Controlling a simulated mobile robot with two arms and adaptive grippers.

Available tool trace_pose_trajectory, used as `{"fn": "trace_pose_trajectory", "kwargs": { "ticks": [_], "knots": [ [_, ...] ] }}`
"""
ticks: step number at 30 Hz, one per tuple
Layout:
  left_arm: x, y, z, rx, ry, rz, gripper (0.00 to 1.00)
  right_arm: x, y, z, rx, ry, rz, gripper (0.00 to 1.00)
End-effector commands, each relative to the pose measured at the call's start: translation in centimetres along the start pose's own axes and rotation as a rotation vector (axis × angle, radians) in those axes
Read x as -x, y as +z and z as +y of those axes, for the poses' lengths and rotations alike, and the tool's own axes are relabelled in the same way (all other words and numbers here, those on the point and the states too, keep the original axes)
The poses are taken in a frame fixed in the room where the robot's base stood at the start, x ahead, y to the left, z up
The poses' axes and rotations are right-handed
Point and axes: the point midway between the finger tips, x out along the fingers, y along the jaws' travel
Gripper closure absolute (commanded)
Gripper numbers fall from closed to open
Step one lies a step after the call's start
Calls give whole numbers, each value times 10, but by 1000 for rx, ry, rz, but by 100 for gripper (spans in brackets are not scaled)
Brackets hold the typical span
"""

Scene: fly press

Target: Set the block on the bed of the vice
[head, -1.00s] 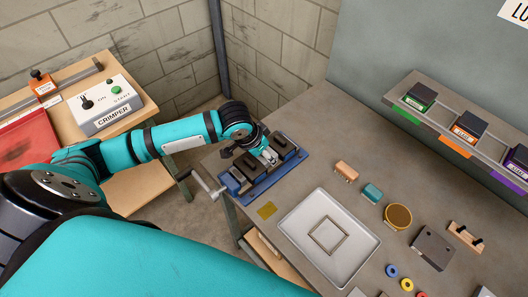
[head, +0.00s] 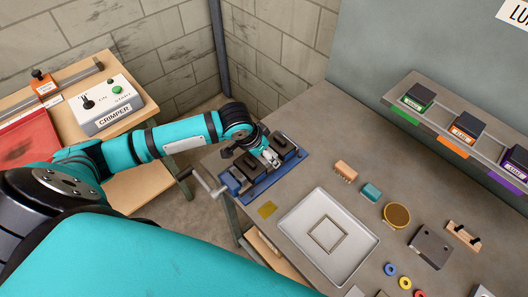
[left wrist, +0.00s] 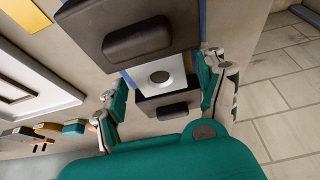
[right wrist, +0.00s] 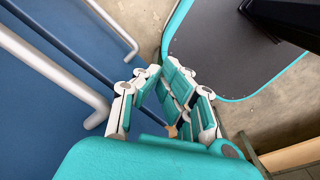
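The vice (head: 296,170) is blue with dark jaws and stands at the table's left corner. My left gripper (head: 268,156) is low over it. In the left wrist view a pale metal block (left wrist: 174,70) with a dark round hole lies between the two dark jaws (left wrist: 117,27). The fingers of my left gripper (left wrist: 160,75) stand on both sides of the block, spread apart with gaps to it. The block's underside is hidden, so I cannot see its full contact with the bed. My right gripper (right wrist: 158,72) has its fingertips together, holding nothing visible, away from the vice.
A grey tray (head: 295,240) with a square outline lies right of the vice. A brass plate (head: 267,209) lies near the table edge. An orange block (head: 345,170), a teal block (head: 371,191) and a round tan piece (head: 396,215) stand behind the tray. The vice's handle (head: 205,186) juts out left.

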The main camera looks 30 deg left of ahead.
Motion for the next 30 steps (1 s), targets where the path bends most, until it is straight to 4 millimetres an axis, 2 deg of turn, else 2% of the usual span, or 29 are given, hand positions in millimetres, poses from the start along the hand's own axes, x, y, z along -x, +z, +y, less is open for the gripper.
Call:
{"fn": "trace_pose_trajectory", "kwargs": {
  "ticks": [7, 11, 14, 24, 30],
  "knots": [
    [0, 1, 0, 0, 0, -2, 22, 0, 0, 0, 0, 0, 0, 100],
    [7, 0, 0, 0, 0, 0, 22, 0, 0, 1, 0, 1, 0, 100],
    [21, 0, -1, 0, -1, 1, 22, 0, 0, 1, 0, 1, 0, 100],
    [92, 0, 0, -3, -2, 2, 22, 0, 0, 0, 0, 1, 0, 100],
    [115, 0, 0, -1, -1, 1, 22, 0, 0, 0, 0, 1, 0, 100]
  ]
}}
